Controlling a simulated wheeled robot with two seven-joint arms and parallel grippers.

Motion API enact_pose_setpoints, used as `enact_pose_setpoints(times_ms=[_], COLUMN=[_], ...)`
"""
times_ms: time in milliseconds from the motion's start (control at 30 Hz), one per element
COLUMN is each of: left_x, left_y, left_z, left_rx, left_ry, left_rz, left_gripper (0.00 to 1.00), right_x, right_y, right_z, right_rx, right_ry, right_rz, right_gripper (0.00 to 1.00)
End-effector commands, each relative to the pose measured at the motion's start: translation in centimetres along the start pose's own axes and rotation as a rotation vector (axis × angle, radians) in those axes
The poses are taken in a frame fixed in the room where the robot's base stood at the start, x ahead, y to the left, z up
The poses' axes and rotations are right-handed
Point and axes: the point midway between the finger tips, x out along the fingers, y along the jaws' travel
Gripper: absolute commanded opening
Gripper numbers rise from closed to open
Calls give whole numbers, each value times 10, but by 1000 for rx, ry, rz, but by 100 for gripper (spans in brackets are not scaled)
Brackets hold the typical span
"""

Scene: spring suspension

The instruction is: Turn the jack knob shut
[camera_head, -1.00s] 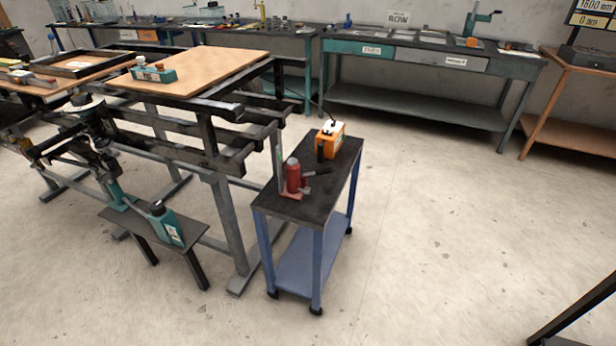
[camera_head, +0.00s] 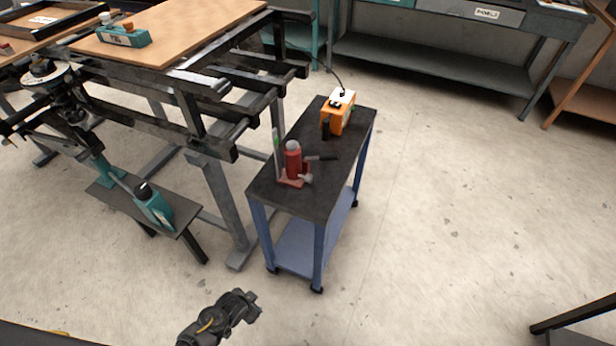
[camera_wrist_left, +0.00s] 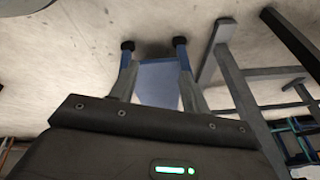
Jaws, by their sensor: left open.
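A red bottle jack (camera_head: 293,161) stands upright on the dark top of a small blue-legged cart (camera_head: 322,195). A small grey knob-like part (camera_head: 305,178) shows low on its front right side, and a dark bar (camera_head: 321,158) is beside it. A teal jack (camera_head: 154,207) with a black cap stands on a low dark bench. My left gripper (camera_head: 246,304) is low in the head view, in front of the cart and apart from both jacks. It is open and empty. The left wrist view shows the cart upside down beyond the gripper (camera_wrist_left: 158,84). My right gripper is out of view.
An orange box (camera_head: 338,115) with a cable sits at the cart's far end. A heavy steel frame (camera_head: 215,100) with a wooden top (camera_head: 180,30) stands left of the cart. The low bench (camera_head: 125,205) is beneath it. Floor right of the cart is clear.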

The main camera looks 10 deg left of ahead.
Motion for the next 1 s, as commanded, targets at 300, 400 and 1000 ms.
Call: enact_pose_setpoints(times_ms=[300, 400, 1000], left_x=[-182, -229, -290], left_y=[-32, -33, -52], left_z=[-260, -302, -368], left_rx=[538, 713, 1161], left_ry=[261, 302, 301], left_rz=[-144, -218, -439], left_gripper=[47, 47, 47], right_x=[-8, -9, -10], right_y=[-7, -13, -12], right_z=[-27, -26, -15], right_rx=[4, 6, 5], right_ry=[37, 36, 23], right_rz=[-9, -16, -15], right_gripper=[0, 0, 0])
